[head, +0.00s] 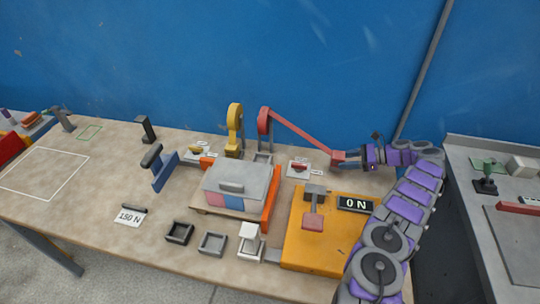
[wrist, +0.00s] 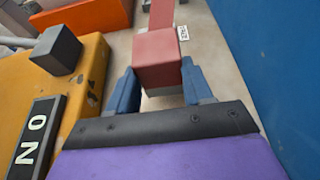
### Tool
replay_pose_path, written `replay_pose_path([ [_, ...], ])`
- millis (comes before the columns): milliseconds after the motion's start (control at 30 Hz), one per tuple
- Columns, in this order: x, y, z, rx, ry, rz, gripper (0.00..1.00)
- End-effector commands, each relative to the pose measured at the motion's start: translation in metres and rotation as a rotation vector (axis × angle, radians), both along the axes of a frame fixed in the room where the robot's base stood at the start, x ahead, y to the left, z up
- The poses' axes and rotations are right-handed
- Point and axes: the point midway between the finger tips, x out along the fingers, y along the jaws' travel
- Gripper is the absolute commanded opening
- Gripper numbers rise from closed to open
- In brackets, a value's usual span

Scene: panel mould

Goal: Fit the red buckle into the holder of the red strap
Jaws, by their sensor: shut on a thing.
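The red buckle (wrist: 158,62) is a block at the end of the red strap (head: 300,136). My gripper (head: 348,159) is shut on it, with blue fingers on either side in the wrist view. The buckle also shows in the head view (head: 338,157), above the right back part of the table. The strap slopes from a red post (head: 264,122) down right to the buckle, looking straight and taut. A white plate with a small red piece (head: 299,167) lies left of the buckle; I cannot tell whether this is the holder.
A yellow post (head: 235,125) stands left of the red one. A lidded grey case (head: 238,181) sits mid-table. The blue wall (head: 330,70) is close behind.

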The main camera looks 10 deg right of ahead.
Motion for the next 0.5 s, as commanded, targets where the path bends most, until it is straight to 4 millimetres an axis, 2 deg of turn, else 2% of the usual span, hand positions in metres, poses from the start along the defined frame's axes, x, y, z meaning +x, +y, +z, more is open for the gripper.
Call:
replay_pose_path([
  [33,0.006,0.014,0.007,0.005,0.003,0.005,0.12],
  [100,0.011,0.029,0.010,0.002,0.001,0.007,0.12],
  [500,0.046,0.116,0.004,0.003,0.002,0.007,0.12],
])
